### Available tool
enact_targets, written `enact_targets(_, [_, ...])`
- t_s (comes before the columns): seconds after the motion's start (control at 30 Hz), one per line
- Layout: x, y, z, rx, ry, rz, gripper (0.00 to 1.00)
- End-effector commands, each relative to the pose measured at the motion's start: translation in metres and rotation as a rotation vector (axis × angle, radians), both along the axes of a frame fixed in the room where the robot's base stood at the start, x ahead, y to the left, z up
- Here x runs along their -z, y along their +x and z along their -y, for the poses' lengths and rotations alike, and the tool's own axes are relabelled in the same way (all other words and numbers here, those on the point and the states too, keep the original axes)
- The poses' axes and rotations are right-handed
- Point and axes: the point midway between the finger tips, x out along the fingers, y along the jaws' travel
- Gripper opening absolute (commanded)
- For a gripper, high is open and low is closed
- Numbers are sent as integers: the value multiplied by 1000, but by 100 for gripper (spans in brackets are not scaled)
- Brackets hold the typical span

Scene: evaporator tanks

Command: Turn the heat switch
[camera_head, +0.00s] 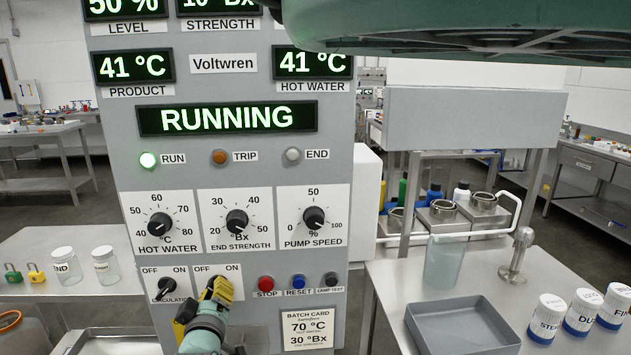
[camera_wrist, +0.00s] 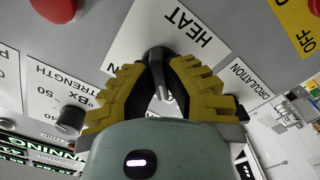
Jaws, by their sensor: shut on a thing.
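The heat switch is a black knob (camera_wrist: 158,54) on a white plate marked HEAT (camera_wrist: 190,28), seen upside down in the wrist view. In the head view its OFF/ON plate (camera_head: 231,271) is at the lower part of the grey panel, and the knob is largely hidden behind my fingers. My gripper (camera_wrist: 160,64) has its yellow fingers closed on both sides of the knob. In the head view my gripper (camera_head: 217,288) reaches the panel from below.
The circulation switch (camera_head: 165,289) is close on the left. The red STOP button (camera_head: 266,284) and blue RESET button (camera_head: 298,282) are close on the right. The display (camera_head: 228,118) reads RUNNING, and the RUN lamp (camera_head: 148,160) is lit green. A batch card (camera_head: 307,329) is below.

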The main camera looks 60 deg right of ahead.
Motion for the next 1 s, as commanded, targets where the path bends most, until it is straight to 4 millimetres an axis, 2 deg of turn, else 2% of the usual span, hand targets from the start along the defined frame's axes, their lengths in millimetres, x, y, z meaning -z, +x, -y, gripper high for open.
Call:
enact_targets(0.13, [2, -1, 1, 1, 14, 14, 0])
enact_targets(0.33, [1, 0, 0, 0, 114, 136, 0])
enact_targets(0.6, [1, 0, 0, -1, 126, 147, 0])
enact_targets(0.8, [3, 0, 0, -1, 230, 264, 0])
enact_targets(1.0, [2, 0, 0, 0, 240, 273, 0])
